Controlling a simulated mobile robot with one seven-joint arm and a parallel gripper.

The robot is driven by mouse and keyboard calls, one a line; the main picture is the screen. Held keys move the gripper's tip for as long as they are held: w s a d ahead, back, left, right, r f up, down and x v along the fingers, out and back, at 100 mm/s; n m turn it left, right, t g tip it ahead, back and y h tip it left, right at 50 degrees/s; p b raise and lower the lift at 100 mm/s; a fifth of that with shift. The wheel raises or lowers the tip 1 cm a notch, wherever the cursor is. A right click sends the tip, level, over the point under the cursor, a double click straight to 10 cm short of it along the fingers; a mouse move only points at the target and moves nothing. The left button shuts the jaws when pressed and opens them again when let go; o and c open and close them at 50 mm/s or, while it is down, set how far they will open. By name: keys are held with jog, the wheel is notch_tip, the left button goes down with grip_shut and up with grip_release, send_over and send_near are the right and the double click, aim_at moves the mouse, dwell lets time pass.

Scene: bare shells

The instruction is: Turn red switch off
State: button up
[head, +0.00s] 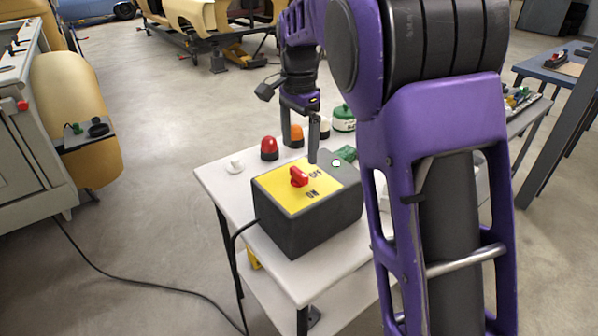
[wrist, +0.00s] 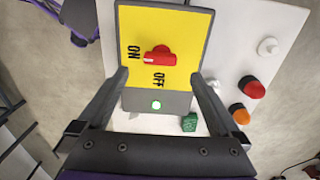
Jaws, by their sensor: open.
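The red switch (head: 298,177) is a rotary knob on the yellow plate (head: 275,188) of a dark box (head: 305,230) on a white table. In the wrist view the red switch (wrist: 158,56) lies across the plate, with one end toward the ON label (wrist: 133,52). The OFF label (wrist: 158,78) sits on the side nearer my fingers. A round green light (wrist: 156,105) glows on the box's grey part. My gripper (wrist: 157,78) is open and empty, its fingertips on either side of the plate's lower part in that view, apart from the switch. In the head view my gripper (head: 315,145) is above the box's far side.
A red lamp (head: 269,148), an orange lamp (head: 294,136), a white piece (head: 234,166) and a green-and-white container (head: 344,118) stand on the white table (head: 215,175) beyond the box. A black cable runs from the box to the floor. My purple arm hides the table's right side.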

aim_at(299, 171)
notch_tip(299, 171, down, 7)
jog(key=shift+r+b, duration=0.1)
jog(key=shift+b, duration=0.4)
jog(key=c, duration=1.4)
